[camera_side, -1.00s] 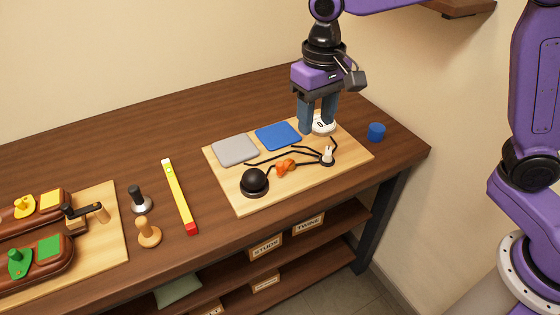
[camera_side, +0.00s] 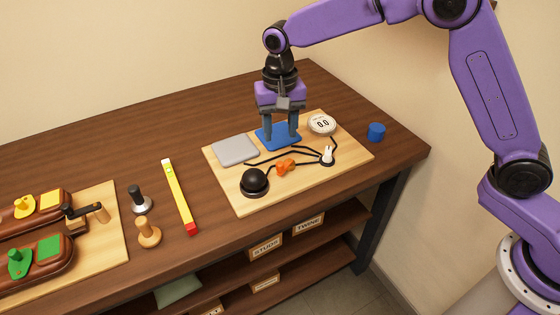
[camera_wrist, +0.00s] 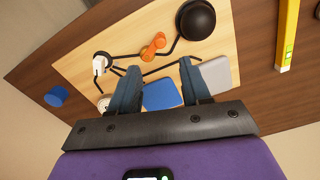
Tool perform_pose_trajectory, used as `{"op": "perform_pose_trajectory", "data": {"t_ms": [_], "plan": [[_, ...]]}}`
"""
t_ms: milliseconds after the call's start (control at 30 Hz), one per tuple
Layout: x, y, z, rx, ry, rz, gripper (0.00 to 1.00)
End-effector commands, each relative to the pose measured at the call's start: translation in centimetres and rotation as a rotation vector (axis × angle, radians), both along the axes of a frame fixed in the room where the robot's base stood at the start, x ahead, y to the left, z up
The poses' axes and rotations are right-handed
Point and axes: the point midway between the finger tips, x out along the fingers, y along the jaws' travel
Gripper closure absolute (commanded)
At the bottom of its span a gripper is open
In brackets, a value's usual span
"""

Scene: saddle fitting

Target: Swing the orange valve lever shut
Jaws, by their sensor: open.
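The orange valve lever (camera_side: 286,166) lies on the light wooden board, among black lines, between a black dome and a small white fitting. It also shows in the wrist view (camera_wrist: 153,44), beyond the fingertips. My gripper (camera_side: 281,139) is open and empty, pointing down over the blue pad, behind the lever and apart from it. Whether the fingertips touch the pad I cannot tell.
On the board (camera_side: 228,188) are the black dome (camera_side: 254,182), white fitting (camera_side: 327,156), blue pad (camera_side: 268,140), grey pad (camera_side: 235,150) and a round white gauge (camera_side: 322,124) reading 0.0. A blue cylinder (camera_side: 376,132) stands right; a yellow level (camera_side: 179,196) lies left.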

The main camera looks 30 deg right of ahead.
Motion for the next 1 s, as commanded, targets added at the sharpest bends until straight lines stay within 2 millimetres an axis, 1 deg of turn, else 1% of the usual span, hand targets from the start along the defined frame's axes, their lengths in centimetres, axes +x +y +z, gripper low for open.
{"op": "perform_pose_trajectory", "data": {"t_ms": [33,300,500,600,700,1000], "plan": [[-0.1,0.0,-1.1,-0.002,0.004,0.001,0.53],[-0.1,0.0,-6.1,-0.002,0.004,0.001,0.53],[-0.1,0.0,-9.0,-0.001,0.002,0.002,0.53],[-0.1,0.0,-9.8,-0.001,0.001,0.002,0.53],[0.0,0.0,-10.3,0.000,0.000,0.002,0.53],[0.0,0.0,-10.5,0.001,-0.001,0.002,0.53]]}}
